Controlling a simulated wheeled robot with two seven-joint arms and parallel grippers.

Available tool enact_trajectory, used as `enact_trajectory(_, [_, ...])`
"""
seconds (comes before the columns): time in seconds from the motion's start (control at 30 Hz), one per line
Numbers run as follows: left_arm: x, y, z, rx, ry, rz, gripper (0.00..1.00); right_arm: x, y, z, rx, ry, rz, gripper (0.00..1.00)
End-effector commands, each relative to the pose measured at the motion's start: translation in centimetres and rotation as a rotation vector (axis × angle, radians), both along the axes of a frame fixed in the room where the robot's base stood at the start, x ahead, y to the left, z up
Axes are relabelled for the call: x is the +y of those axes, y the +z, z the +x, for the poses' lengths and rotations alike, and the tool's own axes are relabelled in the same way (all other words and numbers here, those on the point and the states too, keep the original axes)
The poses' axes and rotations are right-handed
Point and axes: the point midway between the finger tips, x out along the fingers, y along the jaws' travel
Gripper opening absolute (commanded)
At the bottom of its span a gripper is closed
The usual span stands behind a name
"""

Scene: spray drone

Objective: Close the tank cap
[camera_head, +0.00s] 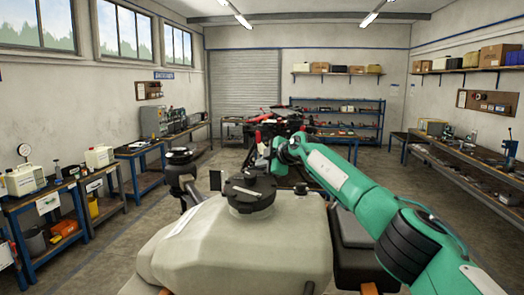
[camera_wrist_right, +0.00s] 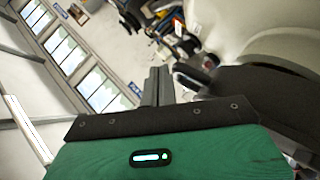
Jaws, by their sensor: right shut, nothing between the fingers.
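The tank (camera_head: 235,240) is a large off-white body in the lower middle of the head view. Its round black cap (camera_head: 249,188) lies roughly level on the dark neck on top; I cannot tell whether it is fully closed. In the right wrist view, the pale tank (camera_wrist_right: 235,25) is at the upper right, with dark round parts by the cap (camera_wrist_right: 275,85) below it, partly cut off by my gripper body. My right gripper (camera_wrist_right: 160,72) is shut and empty, close beside the cap. In the head view my green wrist is just behind the cap and the fingertips are unclear. My left gripper is not visible.
A black motor pod (camera_head: 180,165) stands left of the tank. Red and black drone parts (camera_head: 285,125) are behind it. Workbenches (camera_head: 75,190) with containers line the left wall, and another bench (camera_head: 465,175) is at the right.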

Motion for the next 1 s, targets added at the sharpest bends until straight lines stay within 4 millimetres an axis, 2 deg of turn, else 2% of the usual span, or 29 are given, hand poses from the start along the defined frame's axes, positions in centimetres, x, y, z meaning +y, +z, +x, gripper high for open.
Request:
enact_trajectory(0.03, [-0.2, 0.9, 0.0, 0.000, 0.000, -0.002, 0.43, 0.0, 0.1, 0.1, 0.018, -0.001, 0.005, 0.00])
enact_trajectory(0.1, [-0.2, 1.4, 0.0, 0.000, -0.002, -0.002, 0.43, 0.0, -0.3, 0.2, 0.035, -0.001, 0.008, 0.00])
enact_trajectory(0.4, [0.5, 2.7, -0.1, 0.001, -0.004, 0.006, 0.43, -0.1, -1.4, 0.5, 0.085, 0.000, 0.017, 0.00])
enact_trajectory(1.0, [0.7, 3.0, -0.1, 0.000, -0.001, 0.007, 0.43, -0.1, -1.9, 0.6, 0.097, 0.000, 0.020, 0.00])
